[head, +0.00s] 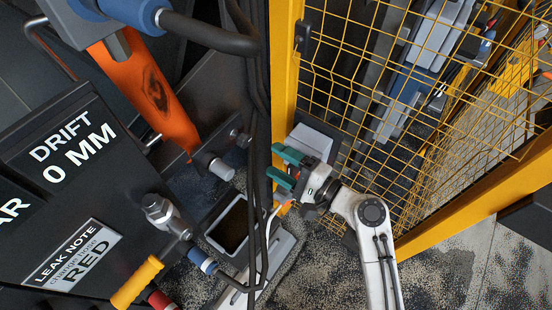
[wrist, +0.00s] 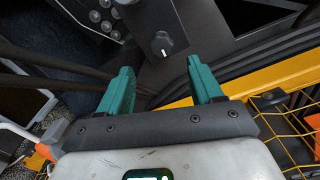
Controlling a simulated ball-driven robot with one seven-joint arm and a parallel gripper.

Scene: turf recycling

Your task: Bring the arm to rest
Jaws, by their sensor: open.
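My gripper (head: 282,167) has teal fingers and sits at the end of my white arm, in the middle of the head view. Its fingers point left, toward the black hoses beside the yellow post. In the wrist view my gripper (wrist: 160,88) is open, with a wide gap between the two teal fingers and nothing held. A dark panel with a black knob (wrist: 160,44) shows beyond the fingertips. Whether a fingertip touches a hose cannot be told.
A yellow mesh fence (head: 385,110) and its yellow post (head: 284,70) stand close to my arm. Black hoses (head: 258,130) hang just left of the gripper. An orange cylinder (head: 150,95) and a dark machine panel (head: 70,180) fill the left. An open-topped container (head: 208,232) stands below.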

